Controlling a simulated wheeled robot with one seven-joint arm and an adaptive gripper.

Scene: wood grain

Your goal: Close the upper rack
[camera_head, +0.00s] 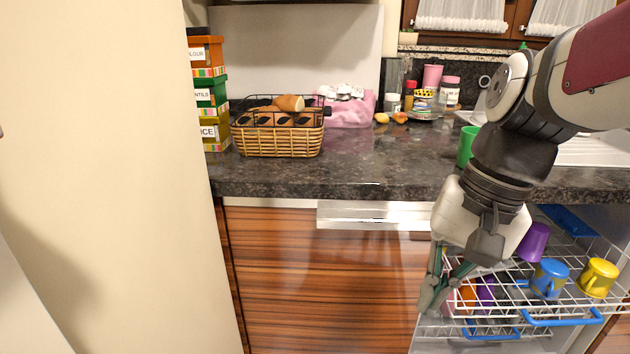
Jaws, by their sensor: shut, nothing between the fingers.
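The upper rack (510,294) is a white wire basket pulled out from an opening under the counter at the right. It has a blue handle (562,321) at its front edge. It carries a purple cup (533,242), a blue mug (549,279) and a yellow mug (598,278). My gripper (433,301) points down with shut, empty fingers at the rack's left side. I cannot tell whether it touches the wires. My arm hides part of the rack's back left.
A lower rack with a blue handle (493,334) and some cups shows beneath. A wood-grain cabinet front (310,270) stands to the left.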

